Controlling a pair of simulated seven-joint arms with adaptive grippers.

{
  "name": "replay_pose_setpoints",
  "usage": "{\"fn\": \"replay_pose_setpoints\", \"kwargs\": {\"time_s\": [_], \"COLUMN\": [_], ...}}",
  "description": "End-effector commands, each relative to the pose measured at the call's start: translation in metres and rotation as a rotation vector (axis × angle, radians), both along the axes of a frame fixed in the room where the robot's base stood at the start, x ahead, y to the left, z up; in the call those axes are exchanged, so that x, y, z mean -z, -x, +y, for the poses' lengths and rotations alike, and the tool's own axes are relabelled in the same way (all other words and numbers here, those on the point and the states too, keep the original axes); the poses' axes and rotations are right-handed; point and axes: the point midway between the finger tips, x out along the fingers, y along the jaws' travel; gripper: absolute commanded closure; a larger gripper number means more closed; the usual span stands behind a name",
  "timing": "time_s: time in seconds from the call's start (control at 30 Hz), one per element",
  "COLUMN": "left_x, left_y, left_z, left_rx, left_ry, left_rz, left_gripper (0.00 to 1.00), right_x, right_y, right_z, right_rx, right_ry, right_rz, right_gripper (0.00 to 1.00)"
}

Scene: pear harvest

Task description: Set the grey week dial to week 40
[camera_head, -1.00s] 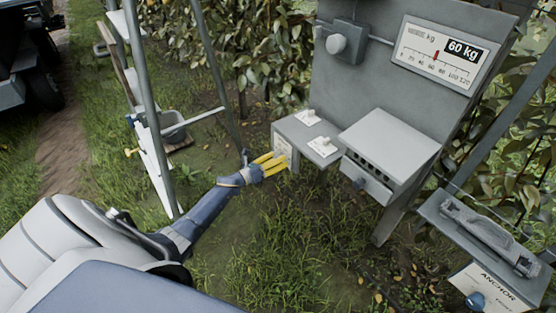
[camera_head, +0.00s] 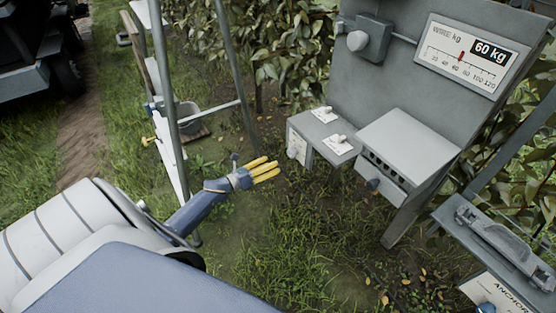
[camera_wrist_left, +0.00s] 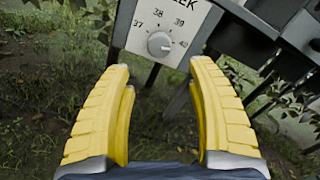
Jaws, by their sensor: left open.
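The grey week dial (camera_wrist_left: 160,43) is a round knob on a white plate (camera_wrist_left: 147,22) marked 37, 38, 39 and 40, with 40 at its right. A small mark shows on the knob's lower right, but I cannot tell exactly which number it points to. In the head view the plate (camera_head: 297,146) is on the left side of a grey box and the knob is too small to make out. My left gripper (camera_head: 272,170) has yellow fingers and is open and empty, a short way left of and below the plate. In the left wrist view its fingers (camera_wrist_left: 160,68) stand apart, either side of the dial.
Two white switches (camera_head: 332,128) are on the grey box's top. Right of it is a grey unit with a sloped lid (camera_head: 408,140), under a scale reading 60 kg (camera_head: 472,52). An anchor box (camera_head: 505,240) stands at right. Metal posts (camera_head: 168,100) rise behind my left arm.

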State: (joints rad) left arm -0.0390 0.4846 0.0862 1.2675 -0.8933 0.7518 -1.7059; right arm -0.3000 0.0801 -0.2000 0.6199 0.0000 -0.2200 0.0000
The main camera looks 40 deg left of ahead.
Motion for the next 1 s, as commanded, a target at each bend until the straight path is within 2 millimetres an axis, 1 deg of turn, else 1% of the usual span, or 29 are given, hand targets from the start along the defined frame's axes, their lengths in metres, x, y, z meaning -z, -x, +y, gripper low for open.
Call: {"fn": "replay_pose_setpoints", "kwargs": {"time_s": [0.1, 0.23, 0.77, 0.9, 0.97, 1.0], "left_x": [-0.001, 0.0, 0.0, 0.002, 0.003, 0.007], "left_y": [0.008, 0.013, 0.014, 0.013, 0.011, 0.01], "left_z": [0.003, 0.005, 0.005, 0.008, 0.013, 0.018], "left_rx": [0.001, 0.001, 0.001, -0.013, -0.034, -0.058], "left_ry": [-0.001, 0.0, 0.008, 0.072, 0.127, 0.178], "left_rz": [-0.001, 0.0, 0.002, 0.037, 0.066, 0.091], "left_gripper": [0.42, 0.42, 0.42, 0.42, 0.42, 0.42], "right_x": [0.0, 0.0, 0.0, 0.0, 0.0, 0.0], "right_y": [0.0, 0.0, 0.0, 0.0, 0.0, 0.0], "right_z": [0.0, 0.0, 0.001, 0.001, 0.001, 0.001], "right_rx": [0.0, 0.0, 0.0, 0.0, 0.001, 0.001], "right_ry": [0.0, 0.0, -0.001, -0.001, -0.001, -0.001], "right_rz": [0.0, 0.0, 0.0, 0.0, 0.0, 0.0], "right_gripper": [0.65, 0.65, 0.65, 0.65, 0.65, 0.65]}}
